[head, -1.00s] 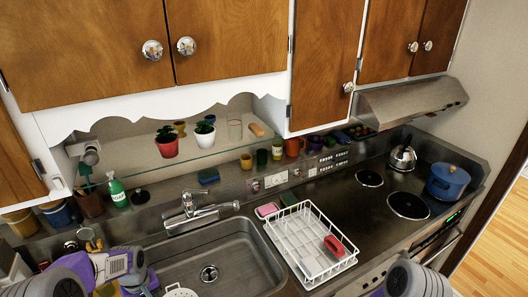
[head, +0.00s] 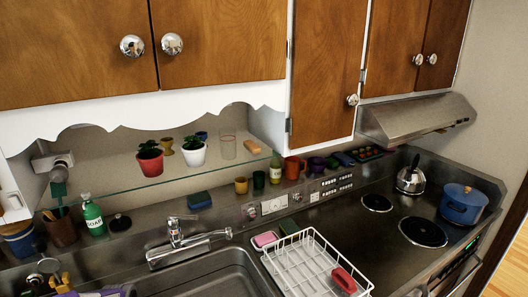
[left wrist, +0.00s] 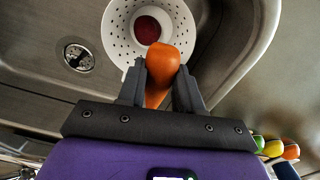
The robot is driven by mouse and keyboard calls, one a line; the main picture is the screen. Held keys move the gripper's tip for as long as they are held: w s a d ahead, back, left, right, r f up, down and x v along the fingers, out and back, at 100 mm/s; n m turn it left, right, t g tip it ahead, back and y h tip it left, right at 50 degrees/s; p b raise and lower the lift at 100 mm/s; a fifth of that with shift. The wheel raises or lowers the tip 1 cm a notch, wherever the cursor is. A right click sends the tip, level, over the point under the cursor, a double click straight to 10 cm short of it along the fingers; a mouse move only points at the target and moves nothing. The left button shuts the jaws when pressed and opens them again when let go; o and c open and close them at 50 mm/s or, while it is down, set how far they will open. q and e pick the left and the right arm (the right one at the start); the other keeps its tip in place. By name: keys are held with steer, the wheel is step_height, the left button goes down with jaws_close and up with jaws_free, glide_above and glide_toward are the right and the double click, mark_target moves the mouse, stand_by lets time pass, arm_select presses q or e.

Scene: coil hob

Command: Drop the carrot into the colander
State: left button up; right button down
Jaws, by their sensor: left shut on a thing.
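In the left wrist view, my left gripper (left wrist: 161,76) is shut on the orange carrot (left wrist: 165,60), whose blunt rounded end sticks out past the fingertips. The white colander (left wrist: 117,27), with small holes, is beyond the fingers at the top of that view. The carrot overlaps the colander's lower rim in the picture; I cannot tell the height between them. A dark red round thing (left wrist: 147,29) shows inside the colander. The head view does not show the colander or the carrot. My right gripper is not in view.
The colander stands in the steel sink, beside the drain (left wrist: 79,58). The faucet (head: 178,245) is behind the sink. A white dish rack (head: 310,262) with a red item (head: 344,280) is at its right. Green, yellow and orange items (left wrist: 273,149) lie at the wrist view's right.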

arm_select(q)
step_height(320, 180, down, 5)
steer(key=b, duration=0.3)
steer(key=shift+w, duration=0.1)
steer(key=o, duration=1.1)
step_height(320, 180, up, 8)
steer(key=shift+f+p, duration=0.2)
steer(key=shift+p, duration=0.3)
